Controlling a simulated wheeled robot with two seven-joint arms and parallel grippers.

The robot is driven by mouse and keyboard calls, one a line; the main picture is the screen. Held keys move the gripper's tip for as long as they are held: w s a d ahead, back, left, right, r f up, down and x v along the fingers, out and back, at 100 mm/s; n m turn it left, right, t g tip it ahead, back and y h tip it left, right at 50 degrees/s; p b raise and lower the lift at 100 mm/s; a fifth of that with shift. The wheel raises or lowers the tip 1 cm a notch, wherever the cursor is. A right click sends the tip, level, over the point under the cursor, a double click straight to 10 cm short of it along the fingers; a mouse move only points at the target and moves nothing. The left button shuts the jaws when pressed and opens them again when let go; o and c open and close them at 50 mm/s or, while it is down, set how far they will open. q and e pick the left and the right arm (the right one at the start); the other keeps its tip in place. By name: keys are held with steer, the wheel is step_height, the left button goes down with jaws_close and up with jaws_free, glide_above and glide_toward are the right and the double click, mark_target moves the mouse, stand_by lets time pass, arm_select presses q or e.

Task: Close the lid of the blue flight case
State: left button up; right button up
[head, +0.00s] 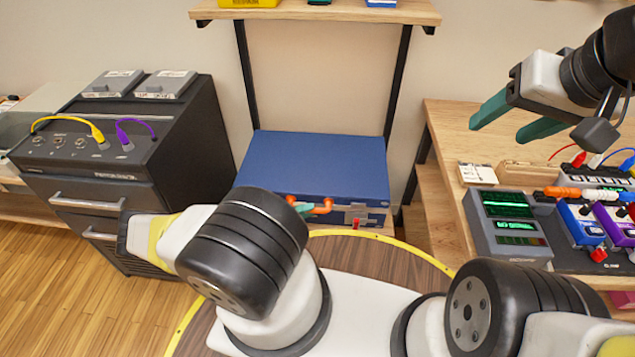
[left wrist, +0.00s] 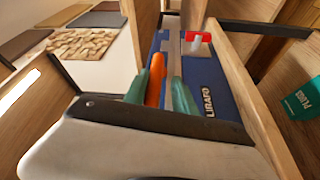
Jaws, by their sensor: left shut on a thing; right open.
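The blue flight case (head: 315,165) stands low at the back centre, under a wall shelf. Its blue top looks flat and lowered; I cannot tell whether the lid is fully seated. My left gripper (head: 306,209) is at the front edge of the case, mostly hidden behind my arm. It is shut on the orange handle (head: 322,206). In the left wrist view the orange handle (left wrist: 156,80) is between the green fingers, beside the blue case face (left wrist: 205,85) with white lettering. My right gripper (head: 498,131) is open and empty above the right workbench.
A grey rack cabinet (head: 110,150) with cables stands left of the case. The right workbench (head: 450,140) holds a grey device with green displays (head: 505,220) and several coloured pedals. A wooden shelf (head: 320,12) hangs above the case. The space directly above the case is clear.

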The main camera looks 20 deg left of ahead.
arm_select(q)
steer(key=shift+a, duration=0.1)
stand_by(0.4)
steer(key=v, duration=0.7)
steer(key=shift+s+a, duration=0.2)
